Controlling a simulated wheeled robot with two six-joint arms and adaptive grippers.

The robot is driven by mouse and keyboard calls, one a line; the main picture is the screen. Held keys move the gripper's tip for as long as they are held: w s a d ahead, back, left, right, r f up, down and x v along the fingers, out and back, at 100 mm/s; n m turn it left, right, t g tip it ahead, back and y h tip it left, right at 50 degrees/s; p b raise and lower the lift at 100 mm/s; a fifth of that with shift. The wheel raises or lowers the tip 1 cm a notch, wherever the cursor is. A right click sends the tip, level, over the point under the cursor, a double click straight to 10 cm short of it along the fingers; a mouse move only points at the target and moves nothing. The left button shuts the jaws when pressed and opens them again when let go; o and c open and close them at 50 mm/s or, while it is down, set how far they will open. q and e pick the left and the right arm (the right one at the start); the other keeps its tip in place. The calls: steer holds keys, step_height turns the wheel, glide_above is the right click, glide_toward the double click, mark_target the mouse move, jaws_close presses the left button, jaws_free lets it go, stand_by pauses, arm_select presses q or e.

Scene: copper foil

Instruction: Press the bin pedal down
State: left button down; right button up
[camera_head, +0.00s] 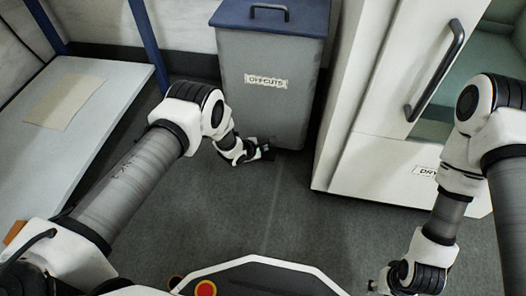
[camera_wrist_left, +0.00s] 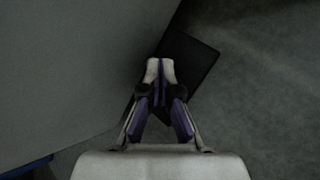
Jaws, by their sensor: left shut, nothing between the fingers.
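The grey bin (camera_head: 262,100) with a blue lid (camera_head: 270,16) and an "OFFCUTS" label stands at the back centre; its lid looks closed. A dark flat pedal (camera_head: 268,153) sticks out low at the bin's front. In the left wrist view the pedal (camera_wrist_left: 190,65) is a dark plate beside the bin's grey wall (camera_wrist_left: 70,70). My left gripper (camera_head: 262,152) is shut and empty, its fingertips (camera_wrist_left: 160,65) over the pedal. I cannot tell whether they touch it. My right gripper (camera_head: 376,284) is low at the bottom right, away from the bin; its fingers are too small to read.
A white cabinet (camera_head: 350,150) with a dark handle (camera_head: 436,72) and glass door stands right of the bin. A pale bench (camera_head: 100,85) with a beige sheet (camera_head: 63,100) is at the left. The grey floor (camera_head: 290,215) between is clear.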

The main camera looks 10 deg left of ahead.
arm_select(q)
steer(key=shift+s+f+b, duration=0.1)
steer(key=shift+f+b, duration=1.05)
steer(key=shift+f, duration=0.3)
stand_by(0.5)
steer(key=shift+r, duration=0.25)
steer(key=shift+w+r+p, duration=0.2)
steer(key=shift+r+p, duration=1.2)
steer(key=shift+r, duration=0.5)
steer(key=shift+r, duration=0.1)
step_height(320, 180, up, 5)
steer(key=p, duration=0.4)
